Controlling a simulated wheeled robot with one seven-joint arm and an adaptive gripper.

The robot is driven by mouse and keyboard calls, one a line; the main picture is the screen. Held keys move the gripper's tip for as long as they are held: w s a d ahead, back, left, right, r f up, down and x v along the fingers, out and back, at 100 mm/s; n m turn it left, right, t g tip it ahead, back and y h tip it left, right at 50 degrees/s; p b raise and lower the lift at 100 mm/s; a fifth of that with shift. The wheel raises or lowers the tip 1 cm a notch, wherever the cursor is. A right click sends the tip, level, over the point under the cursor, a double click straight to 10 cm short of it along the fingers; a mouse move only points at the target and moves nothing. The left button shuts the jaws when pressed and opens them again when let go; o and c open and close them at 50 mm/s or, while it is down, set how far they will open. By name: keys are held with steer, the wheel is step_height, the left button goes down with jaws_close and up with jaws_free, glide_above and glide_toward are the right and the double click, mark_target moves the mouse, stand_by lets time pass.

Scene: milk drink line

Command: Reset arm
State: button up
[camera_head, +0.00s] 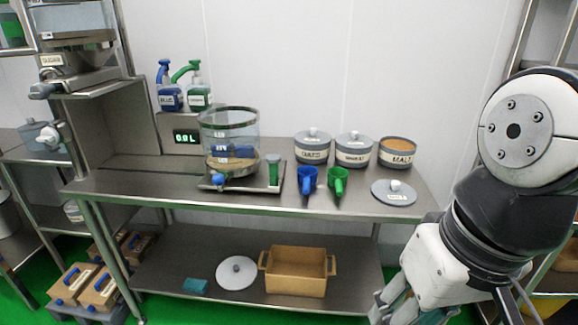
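My arm shows at the right of the head view, bent downward with its large white joint at the upper right. My gripper (393,305) hangs at the lower right, in front of the table's right front corner. Its fingers run to the bottom edge of the picture and are partly cut off. I cannot tell whether they are apart or closed. I see nothing clearly held in it.
A steel table (350,205) stands ahead with a clear jar (230,128), a malt pot (397,153), a loose lid (393,192), a blue scoop (307,180) and a green scoop (338,180). Below is a brown box (296,271). Shelving stands at the right edge.

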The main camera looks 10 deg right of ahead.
steer(key=shift+s+d+r+n+h, duration=0.1)
steer(key=shift+s+d+n+h, duration=0.2)
steer(key=shift+d+h, duration=0.3)
steer(key=shift+d, duration=0.1)
step_height(320, 180, up, 10)
steer(key=t+p, duration=0.2)
steer(key=p, duration=0.6)
